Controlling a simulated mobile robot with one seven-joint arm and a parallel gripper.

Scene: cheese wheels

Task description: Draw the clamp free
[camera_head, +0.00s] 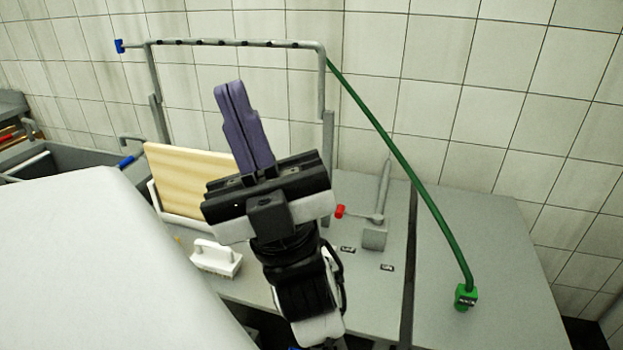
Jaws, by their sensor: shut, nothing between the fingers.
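My gripper (229,92) is raised in the middle of the view, with its two purple fingers pressed together and nothing between them. My arm hides part of the worktop in the middle.
A grey pipe frame (235,42) stands behind my gripper. A green hose (405,168) runs from it to a green fitting (466,297). A pale board (185,180) and a white brush (215,258) are left of my arm. The right worktop (520,270) is mostly clear.

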